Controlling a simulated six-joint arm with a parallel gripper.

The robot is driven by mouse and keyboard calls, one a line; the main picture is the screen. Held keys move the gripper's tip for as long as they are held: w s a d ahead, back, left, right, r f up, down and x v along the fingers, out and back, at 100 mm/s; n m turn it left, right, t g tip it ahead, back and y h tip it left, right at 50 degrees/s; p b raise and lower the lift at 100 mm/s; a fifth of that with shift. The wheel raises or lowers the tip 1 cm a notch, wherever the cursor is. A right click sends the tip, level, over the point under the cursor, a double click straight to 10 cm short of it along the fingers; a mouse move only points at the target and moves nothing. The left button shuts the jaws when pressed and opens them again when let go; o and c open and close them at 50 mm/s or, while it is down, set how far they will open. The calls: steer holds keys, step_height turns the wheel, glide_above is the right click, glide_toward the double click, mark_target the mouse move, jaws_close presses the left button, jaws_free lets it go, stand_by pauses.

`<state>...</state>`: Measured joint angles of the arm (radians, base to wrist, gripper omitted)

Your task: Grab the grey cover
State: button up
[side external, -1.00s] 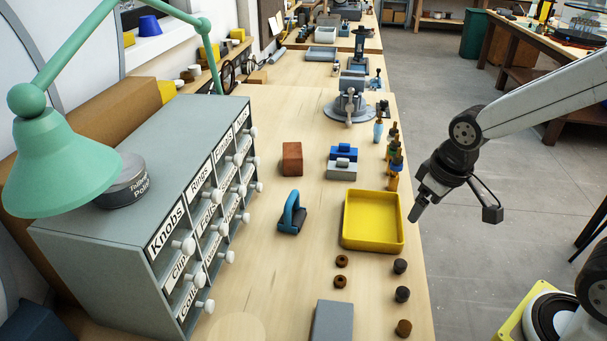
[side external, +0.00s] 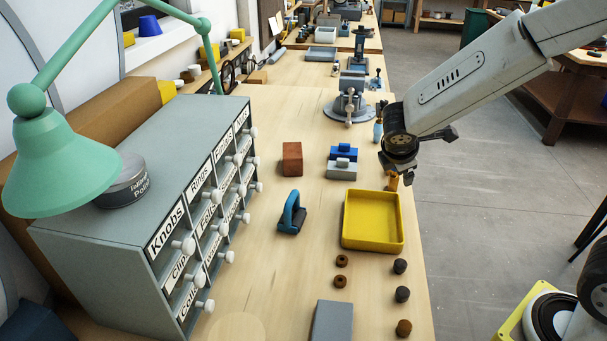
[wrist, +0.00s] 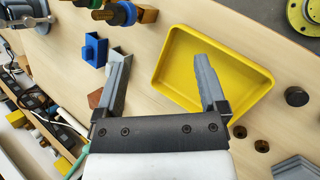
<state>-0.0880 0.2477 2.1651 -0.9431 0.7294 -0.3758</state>
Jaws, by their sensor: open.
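A small light-grey part (side external: 342,171) with a knob-like top sits in front of a blue block on the bench. It shows partly behind my left finger in the wrist view (wrist: 122,52). A flat grey slab (side external: 332,321) lies at the bench's near edge; its corner shows in the wrist view (wrist: 296,168). I cannot tell which one is the grey cover. My gripper (side external: 398,177) is over the bench's right edge, right of the small grey part and beyond the yellow tray. In the wrist view my gripper (wrist: 160,68) is open, its fingers apart and empty.
The yellow tray (side external: 401,245) stands near the right edge, with dark knobs (side external: 402,294) and brown rings (side external: 341,261) nearer. A red-brown block (side external: 292,158) and blue-handled tool (side external: 291,214) lie left. A drawer cabinet (side external: 150,140) and green lamp (side external: 60,170) stand further left. Mid-bench is clear.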

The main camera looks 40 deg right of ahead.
steer(key=w+n+t+h, duration=0.3)
steer(key=w+n, duration=0.3)
steer(key=w, duration=0.2)
steer(key=n+t, duration=0.4)
steer(key=n, duration=0.4)
glide_above(343, 161)
steer(key=s+a, duration=0.3)
steer(key=shift+m, duration=0.3)
step_height(343, 161, down, 6)
steer(key=shift+a+f, duration=0.1)
steer(key=shift+f, duration=0.7)
steer(key=shift+x, duration=1.3)
steer(key=shift+g, duration=0.3)
steer(key=shift+x, duration=2.55)
